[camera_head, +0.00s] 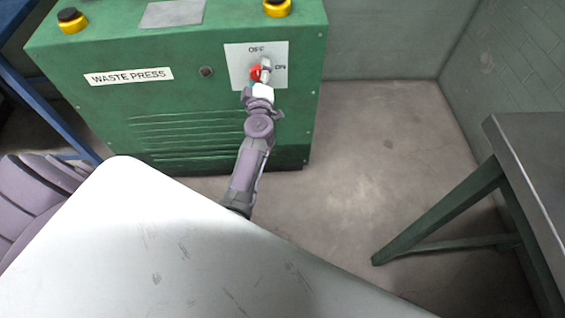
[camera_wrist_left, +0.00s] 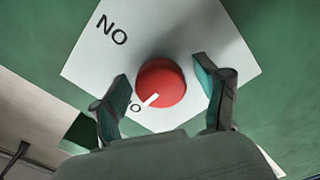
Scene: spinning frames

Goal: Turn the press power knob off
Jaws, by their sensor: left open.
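The red power knob (camera_wrist_left: 160,82) sits on a white plate (camera_wrist_left: 225,30) on the front of the green press (camera_head: 190,110). In the head view the knob (camera_head: 256,73) is partly hidden by my left gripper (camera_head: 263,76). The plate reads OFF at the top and ON at the right. In the left wrist view the open fingers of my left gripper (camera_wrist_left: 160,72) stand on either side of the knob, with small gaps visible. The knob's white mark points down-left there, toward partly hidden lettering showing an "O". My right gripper is not in view.
Yellow buttons with dark tops (camera_head: 72,20) (camera_head: 277,7) and a grey panel (camera_head: 173,12) are on top of the press. A table with green legs (camera_head: 530,165) stands at the right. The concrete floor (camera_head: 385,150) between them is clear. A blue beam (camera_head: 45,110) is at the left.

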